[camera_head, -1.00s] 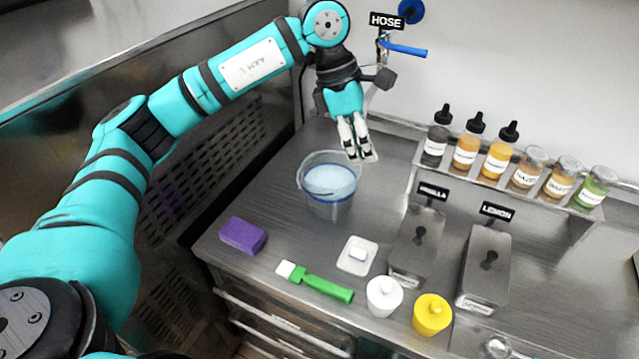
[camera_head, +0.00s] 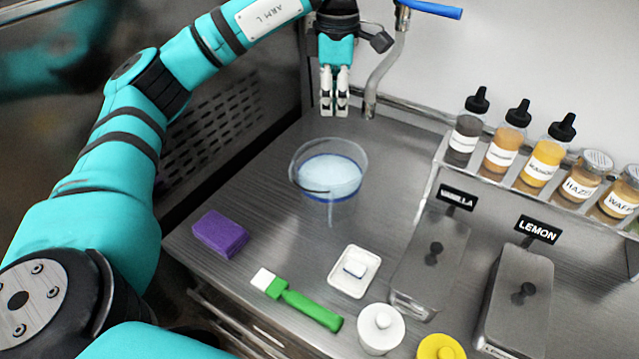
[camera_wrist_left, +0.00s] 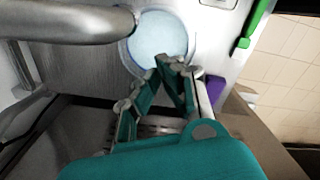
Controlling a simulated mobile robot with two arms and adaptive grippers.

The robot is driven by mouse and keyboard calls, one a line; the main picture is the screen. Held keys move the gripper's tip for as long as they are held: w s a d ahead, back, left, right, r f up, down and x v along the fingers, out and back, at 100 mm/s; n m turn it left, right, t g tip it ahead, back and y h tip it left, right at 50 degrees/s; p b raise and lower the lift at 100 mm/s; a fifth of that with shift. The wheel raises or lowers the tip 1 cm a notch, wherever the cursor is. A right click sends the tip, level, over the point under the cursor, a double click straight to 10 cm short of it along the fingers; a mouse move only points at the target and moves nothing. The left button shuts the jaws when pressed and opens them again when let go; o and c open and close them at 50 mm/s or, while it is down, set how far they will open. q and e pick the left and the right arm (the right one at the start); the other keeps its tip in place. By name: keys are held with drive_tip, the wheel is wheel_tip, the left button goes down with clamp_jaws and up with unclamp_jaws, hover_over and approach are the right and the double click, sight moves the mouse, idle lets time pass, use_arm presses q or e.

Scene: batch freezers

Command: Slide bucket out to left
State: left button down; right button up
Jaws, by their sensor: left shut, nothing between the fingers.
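A clear bucket (camera_head: 331,180) with a blue band and whitish-blue liquid stands on the steel counter, left of its middle. A thin handle lies along its rim. My left gripper (camera_head: 334,112) is above and behind the bucket in the head view, apart from it, with its fingers pointing down, shut and empty. In the left wrist view, the closed fingertips (camera_wrist_left: 172,62) overlap the lower edge of the bucket (camera_wrist_left: 155,38); I cannot tell the exact gap. My right gripper is not in view.
A steel spout (camera_head: 385,70) stands right of the gripper. In front are a purple sponge (camera_head: 220,233), a green brush (camera_head: 312,309) and a soap dish (camera_head: 345,284). Lidded containers (camera_head: 430,258) and a bottle shelf (camera_head: 520,192) are at right. A perforated panel (camera_head: 215,125) borders the left.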

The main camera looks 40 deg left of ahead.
use_arm(q)
wheel_tip(320, 180, down, 19)
drive_tip(key=shift+s+r+p, duration=0.1)
drive_tip(key=shift+s+p, duration=0.05)
drive_tip(key=shift+p, duration=0.8)
drive_tip(key=shift+a+f, duration=0.1)
drive_tip(key=shift+f, duration=0.6)
drive_tip(key=shift+s+a+r+p, duration=0.1)
drive_tip(key=shift+s+a+p, duration=0.25)
drive_tip(key=shift+a, duration=0.25)
drive_tip(key=shift+s+a+r+p, duration=0.1)
drive_tip(key=shift+s+a+p, duration=0.1)
drive_tip(key=shift+a+p, duration=0.35)
drive_tip(key=shift+s+a, duration=0.4)
drive_tip(key=shift+a, duration=0.1)
drive_tip(key=shift+f, duration=0.15)
drive_tip(key=shift+w, duration=0.1)
